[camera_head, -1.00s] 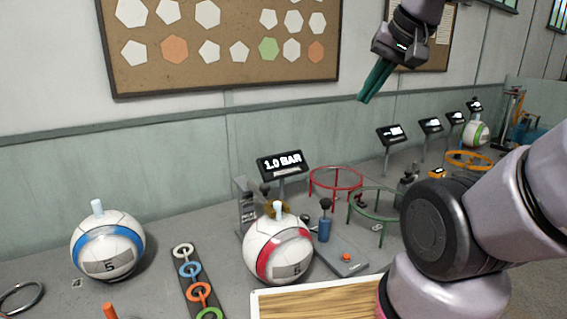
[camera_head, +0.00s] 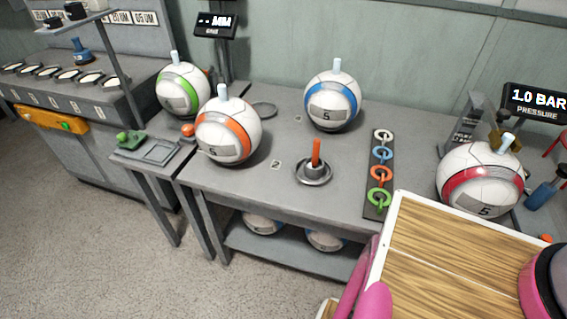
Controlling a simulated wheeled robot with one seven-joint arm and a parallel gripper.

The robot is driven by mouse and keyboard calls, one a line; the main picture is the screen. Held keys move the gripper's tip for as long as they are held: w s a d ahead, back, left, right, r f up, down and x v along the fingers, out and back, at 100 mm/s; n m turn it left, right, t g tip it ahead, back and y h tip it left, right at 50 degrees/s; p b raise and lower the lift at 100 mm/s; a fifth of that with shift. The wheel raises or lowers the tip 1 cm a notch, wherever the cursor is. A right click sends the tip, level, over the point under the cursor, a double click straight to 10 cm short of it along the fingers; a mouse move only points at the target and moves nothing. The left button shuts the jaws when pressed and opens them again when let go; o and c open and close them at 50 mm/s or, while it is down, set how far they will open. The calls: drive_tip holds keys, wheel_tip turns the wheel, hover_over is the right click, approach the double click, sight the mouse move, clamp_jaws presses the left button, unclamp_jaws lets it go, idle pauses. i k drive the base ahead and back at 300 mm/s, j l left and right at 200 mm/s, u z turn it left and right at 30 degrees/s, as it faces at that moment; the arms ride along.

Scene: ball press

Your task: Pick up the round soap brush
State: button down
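An upright orange handle (camera_head: 316,152) stands in a small round metal dish (camera_head: 315,178) near the front edge of the grey bench (camera_head: 255,184). It looks like the round soap brush, but its brush end is hidden in the dish, so I cannot be sure. My gripper is not in view; no hand or fingers show near the dish.
An orange-striped ball (camera_head: 228,136) stands left of the dish, a blue-striped ball (camera_head: 332,103) behind it. A strip of coloured rings (camera_head: 381,174) lies to its right, then a red-striped ball (camera_head: 479,177). Balls sit on the shelf (camera_head: 290,250) below.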

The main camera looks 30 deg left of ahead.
sight(317, 144)
drive_tip(key=u, duration=1.25)
